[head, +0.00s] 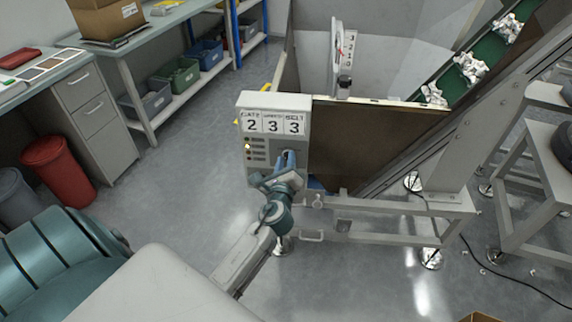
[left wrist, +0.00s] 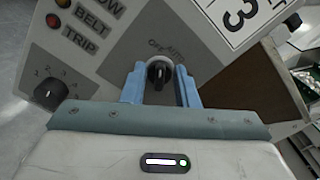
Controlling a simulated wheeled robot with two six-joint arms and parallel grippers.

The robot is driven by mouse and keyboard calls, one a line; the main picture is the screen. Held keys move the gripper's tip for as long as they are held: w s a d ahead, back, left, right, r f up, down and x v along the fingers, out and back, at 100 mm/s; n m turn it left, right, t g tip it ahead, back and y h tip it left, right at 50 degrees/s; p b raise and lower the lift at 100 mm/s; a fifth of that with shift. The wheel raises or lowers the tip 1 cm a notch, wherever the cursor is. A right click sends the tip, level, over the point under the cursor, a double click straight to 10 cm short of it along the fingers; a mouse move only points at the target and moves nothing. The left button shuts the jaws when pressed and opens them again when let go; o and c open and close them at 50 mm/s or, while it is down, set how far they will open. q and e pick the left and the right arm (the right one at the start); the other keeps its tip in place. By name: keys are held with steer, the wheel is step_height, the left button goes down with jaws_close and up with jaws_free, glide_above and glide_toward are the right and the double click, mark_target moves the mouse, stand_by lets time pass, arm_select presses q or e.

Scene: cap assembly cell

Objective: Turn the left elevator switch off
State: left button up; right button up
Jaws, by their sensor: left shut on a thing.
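The elevator control box (head: 245,115) stands at the front left of the hopper, with number cards reading 2, 3 and 3. Its black rotary switch (left wrist: 158,74) sits in a round collar on the grey panel in the left wrist view. My left gripper (head: 287,158) is at the panel's lower right. In the left wrist view its two blue fingers (left wrist: 160,86) are on either side of the switch knob, shut on it. The switch is mostly hidden by the gripper in the head view. My right gripper is not in view.
A second black knob (left wrist: 50,90) with numbers and several indicator lamps (left wrist: 53,20) are on the same panel. The brown hopper wall (head: 370,145) is right of the box. The green conveyor (head: 490,50) rises behind it. Open floor (head: 180,180) lies to the left.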

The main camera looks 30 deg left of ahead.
arm_select(q)
steer(key=shift+f+n+b, duration=0.1)
steer(key=shift+n+b, duration=0.2)
steer(key=shift+n, duration=0.5)
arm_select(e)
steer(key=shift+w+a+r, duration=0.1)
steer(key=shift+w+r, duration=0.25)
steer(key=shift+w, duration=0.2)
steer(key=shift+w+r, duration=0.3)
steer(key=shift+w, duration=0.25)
arm_select(q)
steer(key=o, duration=1)
steer(key=shift+s+d, duration=0.15)
steer(key=shift+s, duration=0.15)
steer(key=shift+b+v, duration=0.8)
steer(key=shift+v, duration=4.3)
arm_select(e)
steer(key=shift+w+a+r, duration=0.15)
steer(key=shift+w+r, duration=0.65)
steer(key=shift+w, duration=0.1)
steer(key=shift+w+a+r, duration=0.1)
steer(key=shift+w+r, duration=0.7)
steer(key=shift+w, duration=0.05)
